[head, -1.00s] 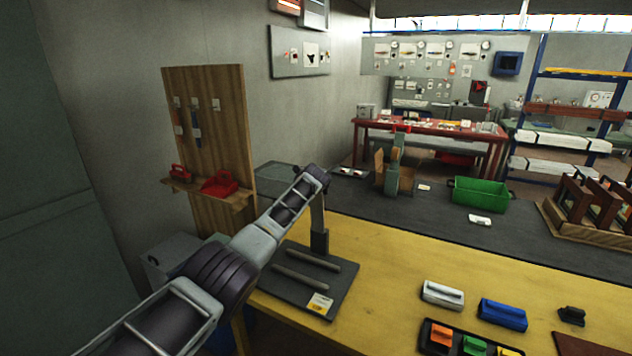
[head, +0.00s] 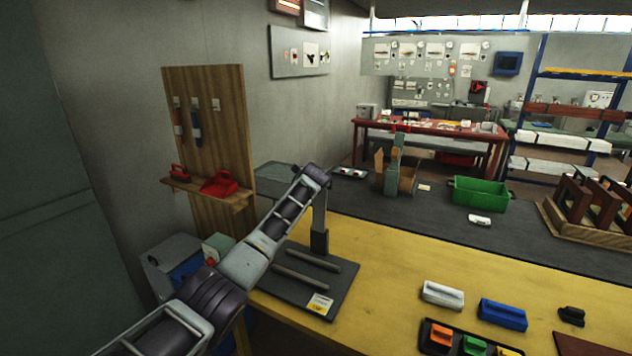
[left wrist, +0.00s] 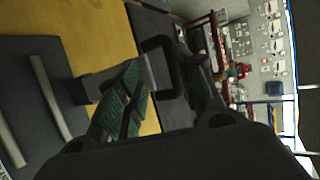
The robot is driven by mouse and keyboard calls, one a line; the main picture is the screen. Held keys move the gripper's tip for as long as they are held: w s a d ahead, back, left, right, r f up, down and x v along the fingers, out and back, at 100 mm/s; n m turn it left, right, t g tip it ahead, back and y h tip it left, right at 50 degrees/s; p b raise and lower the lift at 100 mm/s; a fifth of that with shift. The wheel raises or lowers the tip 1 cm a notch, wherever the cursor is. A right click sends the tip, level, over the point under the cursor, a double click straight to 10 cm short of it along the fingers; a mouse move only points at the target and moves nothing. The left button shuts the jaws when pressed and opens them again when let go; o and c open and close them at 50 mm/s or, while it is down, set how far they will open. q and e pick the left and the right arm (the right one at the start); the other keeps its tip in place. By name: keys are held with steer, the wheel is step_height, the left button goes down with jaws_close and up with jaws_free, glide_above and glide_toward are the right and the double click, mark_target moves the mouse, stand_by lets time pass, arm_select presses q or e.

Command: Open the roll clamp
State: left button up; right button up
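What looks like the roll clamp is a dark base plate (head: 335,303) with two grey rods (head: 300,277) and an upright grey post (head: 319,212) rising from a dark block, on the yellow bench. My left arm reaches to the top of the post, and its end hides that part in the head view. In the left wrist view, my left gripper (left wrist: 160,98) has its fingers apart, one with green ridged pads. The grey post (left wrist: 148,72) and a dark loop show by the fingers; contact cannot be told. My right gripper is not in view.
White (head: 442,294) and blue (head: 502,314) blocks and a dark tray of coloured pieces (head: 428,342) lie right on the bench. A green crate (head: 480,193) stands behind on a dark surface. A wooden tool board (head: 207,130) stands left. The bench's middle is clear.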

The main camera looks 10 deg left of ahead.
arm_select(q)
steer(key=v, duration=0.8)
steer(key=shift+s, duration=0.15)
stand_by(0.7)
stand_by(0.4)
